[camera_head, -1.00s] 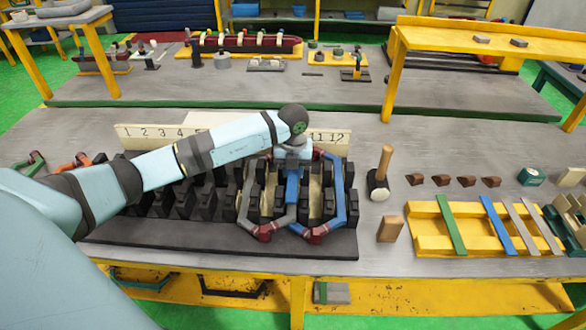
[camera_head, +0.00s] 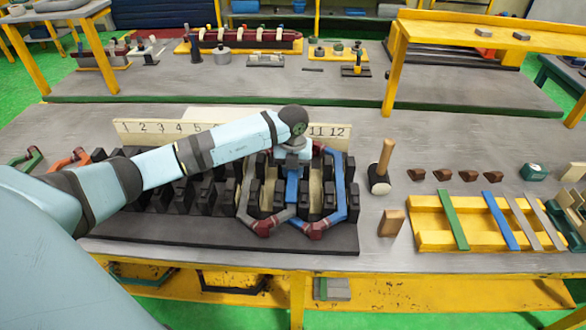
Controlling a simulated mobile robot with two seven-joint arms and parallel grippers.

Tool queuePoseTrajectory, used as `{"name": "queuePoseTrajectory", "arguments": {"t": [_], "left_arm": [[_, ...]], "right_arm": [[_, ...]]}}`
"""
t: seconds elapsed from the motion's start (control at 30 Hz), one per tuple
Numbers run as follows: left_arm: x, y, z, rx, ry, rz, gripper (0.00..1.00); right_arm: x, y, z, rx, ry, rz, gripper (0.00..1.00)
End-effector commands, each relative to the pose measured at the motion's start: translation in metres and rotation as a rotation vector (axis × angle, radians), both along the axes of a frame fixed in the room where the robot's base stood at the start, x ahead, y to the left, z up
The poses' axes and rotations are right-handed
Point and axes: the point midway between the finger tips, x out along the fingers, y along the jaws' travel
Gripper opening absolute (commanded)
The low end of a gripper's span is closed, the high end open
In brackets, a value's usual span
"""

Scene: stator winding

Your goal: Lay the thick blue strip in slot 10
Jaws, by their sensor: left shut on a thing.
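My left gripper (camera_head: 292,160) is low over the right part of the slotted black stator block (camera_head: 215,238). It is shut on a blue strip (camera_head: 292,187), which points down the picture between the black teeth. The strip is roughly in line with slot 10, just left of the label 11 on the number board (camera_head: 329,132); my arm hides the 10. I cannot tell whether the strip touches the slot floor. A grey coil (camera_head: 245,195) and a blue coil (camera_head: 340,190) with dark red end joints lie on either side. My right gripper is not in view.
A yellow tray (camera_head: 424,240) at right holds a green strip (camera_head: 452,219), another blue strip (camera_head: 500,222) and grey strips. A mallet (camera_head: 381,168) and a wooden block (camera_head: 391,223) stand between block and tray. Small brown wedges (camera_head: 440,175) lie behind the tray.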

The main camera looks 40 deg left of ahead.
Motion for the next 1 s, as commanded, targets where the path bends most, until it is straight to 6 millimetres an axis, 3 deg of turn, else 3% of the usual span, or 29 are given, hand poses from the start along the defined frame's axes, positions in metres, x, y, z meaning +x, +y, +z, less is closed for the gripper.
{"name": "queuePoseTrajectory", "arguments": {"t": [1.0], "left_arm": [[0.0000, 0.0000, -0.0086, 0.000, 0.000, 0.000, 0.03]], "right_arm": [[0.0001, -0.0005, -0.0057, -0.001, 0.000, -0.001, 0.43]]}}
